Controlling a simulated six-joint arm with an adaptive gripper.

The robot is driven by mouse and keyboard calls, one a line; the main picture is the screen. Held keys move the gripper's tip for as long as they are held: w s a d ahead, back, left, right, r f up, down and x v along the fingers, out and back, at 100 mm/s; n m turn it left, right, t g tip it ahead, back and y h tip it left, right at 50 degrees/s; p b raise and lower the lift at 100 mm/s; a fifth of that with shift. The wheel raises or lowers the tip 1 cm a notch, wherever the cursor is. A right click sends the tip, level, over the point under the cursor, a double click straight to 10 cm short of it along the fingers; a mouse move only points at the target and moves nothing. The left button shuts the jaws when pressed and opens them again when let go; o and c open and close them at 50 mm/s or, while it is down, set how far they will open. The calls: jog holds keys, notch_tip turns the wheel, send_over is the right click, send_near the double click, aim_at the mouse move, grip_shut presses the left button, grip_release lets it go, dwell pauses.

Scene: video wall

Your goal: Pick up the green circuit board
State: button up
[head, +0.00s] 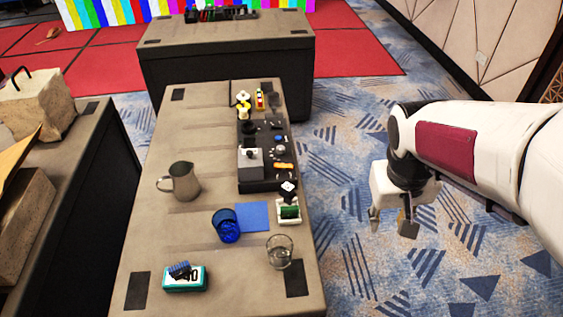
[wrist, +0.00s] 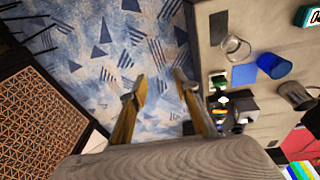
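A small green piece (head: 289,211), which looks like the circuit board, sits in a white holder (head: 281,219) near the right edge of the grey table. It also shows in the wrist view as a small green and white item (wrist: 218,80). My gripper (head: 391,222) hangs over the carpet to the right of the table, well apart from the board. In the wrist view my gripper (wrist: 160,84) has its two fingers spread with only carpet between them, so it is open and empty.
The grey table (head: 150,235) also bears a clear glass (head: 279,252), a blue glass (head: 226,226), a blue square (head: 254,216), a metal pitcher (head: 181,182), a teal box (head: 184,279) and a black tray (head: 245,179) of small items. The carpet side is free.

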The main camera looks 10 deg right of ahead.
jog(key=w+d+f+n+h, duration=0.1)
jog(key=w+d+f, duration=0.2)
jog(key=w+d, duration=0.25)
jog(key=w+d+f+h, duration=0.1)
jog(key=w+d+f, duration=0.25)
jog(key=w, duration=0.35)
jog(key=w+d+f+n+t+y, duration=0.1)
jog(key=w+d+f+n+t, duration=0.2)
jog(key=w+f, duration=0.65)
jog(key=w+d+f+n+t+y, duration=0.1)
jog(key=w+d+f+n+t, duration=0.25)
jog(key=w+f, duration=0.65)
jog(key=w+a+f+n+y, duration=0.5)
jog(key=a+f+y, duration=0.4)
jog(key=a, duration=0.3)
jog(key=s+a+r+n+g+y, duration=0.3)
jog(key=s+a+r+g+y, duration=0.1)
jog(key=s, duration=0.3)
jog(key=s+a+r+n+g+y, duration=0.3)
jog(key=s+a+r+g+y, duration=0.1)
jog(key=s+a+r, duration=0.1)
jog(key=shift+s+a+y, duration=0.15)
jog(key=shift+s+y, duration=0.25)
jog(key=shift+s, duration=0.45)
jog(key=shift+n, duration=0.25)
